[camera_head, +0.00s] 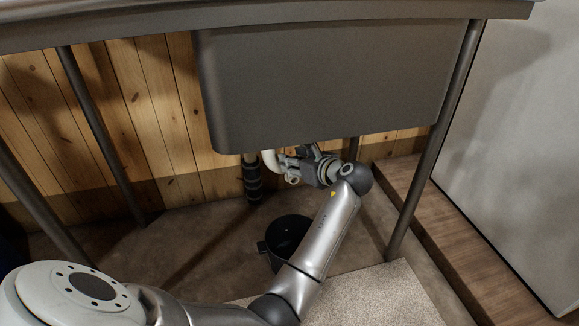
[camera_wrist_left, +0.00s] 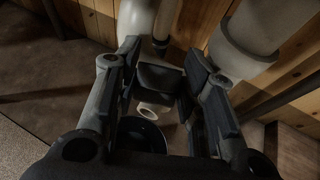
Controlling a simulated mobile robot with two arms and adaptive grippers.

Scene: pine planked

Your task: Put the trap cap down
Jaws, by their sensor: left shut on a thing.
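My left gripper (camera_head: 300,165) is under the sink beside the white drain pipe (camera_head: 270,161). In the left wrist view the gripper (camera_wrist_left: 166,72) has its fingers closed on a dark piece (camera_wrist_left: 160,79), which seems to be the trap cap; its outline is hard to make out. A short white ring-shaped part (camera_wrist_left: 150,110) shows just below that piece; I cannot tell whether they are joined. A black bucket (camera_head: 288,231) stands on the floor below and also shows in the left wrist view (camera_wrist_left: 141,140). My right gripper is out of view.
The grey sink basin (camera_head: 335,85) hangs above my gripper. A dark ribbed pipe (camera_head: 252,178) stands to its left, and a metal leg (camera_head: 433,140) to its right. A light mat (camera_head: 385,297) lies in front; floor (camera_head: 190,235) left of the bucket is clear.

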